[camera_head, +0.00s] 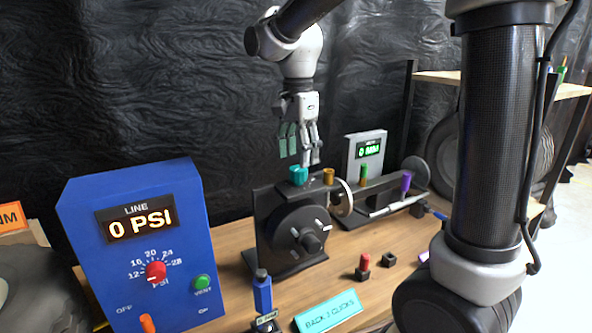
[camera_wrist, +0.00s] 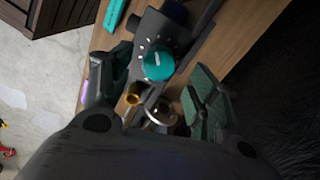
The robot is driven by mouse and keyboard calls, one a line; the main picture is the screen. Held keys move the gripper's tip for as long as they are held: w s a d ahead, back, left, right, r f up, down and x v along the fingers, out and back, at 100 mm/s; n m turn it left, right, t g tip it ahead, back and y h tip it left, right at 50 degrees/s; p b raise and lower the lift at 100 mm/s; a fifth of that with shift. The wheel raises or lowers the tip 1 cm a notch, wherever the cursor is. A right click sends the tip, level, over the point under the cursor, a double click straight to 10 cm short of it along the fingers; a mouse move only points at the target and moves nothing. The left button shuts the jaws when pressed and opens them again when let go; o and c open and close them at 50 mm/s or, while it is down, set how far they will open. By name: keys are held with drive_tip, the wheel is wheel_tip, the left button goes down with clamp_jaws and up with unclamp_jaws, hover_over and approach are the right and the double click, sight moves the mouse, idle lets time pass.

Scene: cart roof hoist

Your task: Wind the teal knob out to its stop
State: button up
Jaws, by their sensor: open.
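The teal knob (camera_head: 298,175) sits on top of the black wheel stand (camera_head: 265,215) in the middle of the bench. In the wrist view the teal knob (camera_wrist: 158,64) shows from above, round with a white pointer line and white marks around it. My gripper (camera_head: 301,162) hangs pointing down just above the knob. In the wrist view my gripper (camera_wrist: 160,95) has its two padded fingers apart, one on each side, with the knob beyond and between them. Nothing is held. Whether a finger touches the knob cannot be told.
A brass knob (camera_head: 328,176) stands close right of the teal knob. A blue box (camera_head: 135,245) reading 0 PSI is at the left. A grey display (camera_head: 366,150) and a purple knob (camera_head: 406,181) stand at the right. A teal sign (camera_head: 330,311) lies at the front.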

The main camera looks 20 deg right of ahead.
sight(298, 168)
drive_tip(key=shift+d+f, duration=0.1)
drive_tip(key=shift+f, duration=2.25)
drive_tip(key=c, duration=1)
